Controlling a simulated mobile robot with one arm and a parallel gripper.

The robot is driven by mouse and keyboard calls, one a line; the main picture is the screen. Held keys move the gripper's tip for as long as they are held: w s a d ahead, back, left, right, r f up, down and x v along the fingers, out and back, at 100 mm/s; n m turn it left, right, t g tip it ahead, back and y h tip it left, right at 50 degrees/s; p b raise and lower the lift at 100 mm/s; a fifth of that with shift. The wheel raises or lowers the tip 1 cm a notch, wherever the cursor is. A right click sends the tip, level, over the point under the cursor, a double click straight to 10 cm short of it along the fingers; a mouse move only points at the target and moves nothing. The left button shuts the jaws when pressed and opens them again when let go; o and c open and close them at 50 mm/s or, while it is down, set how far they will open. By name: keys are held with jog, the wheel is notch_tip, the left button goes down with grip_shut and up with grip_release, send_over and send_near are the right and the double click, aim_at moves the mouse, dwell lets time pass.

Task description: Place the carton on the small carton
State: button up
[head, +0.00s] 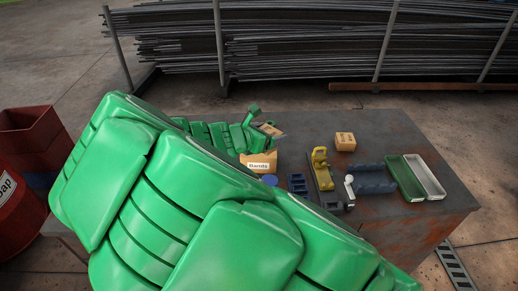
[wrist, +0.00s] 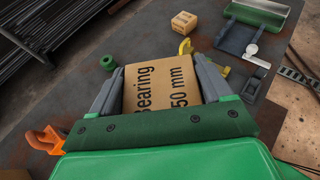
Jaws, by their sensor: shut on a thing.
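My gripper (wrist: 160,85) is shut on a tan carton (wrist: 158,98) marked "Bearing 50 mm", which sits between its two grey fingers. In the head view the held carton (head: 269,129) shows only in part behind my green arm. A small tan carton (head: 345,141) stands on the table beyond the yellow clamp, apart from my gripper and to its right. It also shows in the wrist view (wrist: 184,22), ahead of the held carton. Whether the held carton touches anything below is hidden.
A "Bands" carton (head: 260,163) stands near my arm. A yellow clamp (head: 320,168), blue holders (head: 371,178), a green tray (head: 404,178) and a white tray (head: 427,177) lie on the table (head: 430,130).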

jog(key=shift+s+d+r, duration=0.15)
jog(key=shift+s+r, duration=0.25)
jog(key=shift+s, duration=0.25)
jog(key=w+f, duration=0.2)
jog(key=w, duration=0.2)
jog(key=w+a+f, duration=0.1)
jog(key=w+f, duration=0.2)
jog(key=w, duration=0.1)
jog(key=w+f, duration=0.3)
jog(key=w, duration=0.1)
jog(key=shift+w+a+f, duration=0.15)
jog(key=shift+w+a, duration=0.05)
jog(key=shift+a, duration=0.05)
jog(key=shift+w+a+f, duration=0.1)
jog(key=shift+w+f, duration=0.5)
jog(key=shift+f, duration=1.7)
jog(key=shift+f, duration=0.15)
jog(key=o, duration=1.2)
